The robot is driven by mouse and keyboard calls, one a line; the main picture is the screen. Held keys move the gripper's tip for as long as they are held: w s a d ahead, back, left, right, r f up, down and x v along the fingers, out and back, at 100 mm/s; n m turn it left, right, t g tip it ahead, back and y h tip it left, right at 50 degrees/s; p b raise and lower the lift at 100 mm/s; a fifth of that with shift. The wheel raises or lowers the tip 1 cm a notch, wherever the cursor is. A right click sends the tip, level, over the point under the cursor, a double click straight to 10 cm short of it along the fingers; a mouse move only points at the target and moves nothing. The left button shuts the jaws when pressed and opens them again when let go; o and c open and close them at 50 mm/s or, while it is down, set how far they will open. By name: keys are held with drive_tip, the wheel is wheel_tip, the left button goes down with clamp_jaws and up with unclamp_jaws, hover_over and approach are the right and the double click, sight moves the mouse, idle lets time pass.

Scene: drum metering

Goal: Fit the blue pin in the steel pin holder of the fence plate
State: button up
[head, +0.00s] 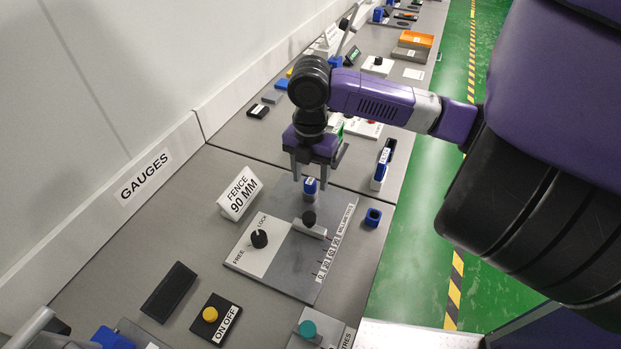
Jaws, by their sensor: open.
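The fence plate (285,262), grey with a white part, lies on the bench. A small blue pin (310,184) with a pale label stands upright at the plate's far edge. A grey base shows just under it, but I cannot tell whether this is the steel pin holder or how deep the pin sits. My gripper (310,181) points down with its jaws open, one finger on each side of the pin's top in the picture. I cannot tell whether they touch it.
The plate carries a black FREE/LOCK knob (260,239) and a slider with a black knob (309,219) beside a millimetre scale. A "FENCE 90 MM" sign (239,194) stands left. A yellow-button ON OFF box (211,314) and a black pad (169,291) are nearer.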

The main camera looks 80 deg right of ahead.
sight(310, 180)
wheel_tip(310, 180, up, 7)
drive_tip(key=shift+f, duration=0.15)
idle(1.1)
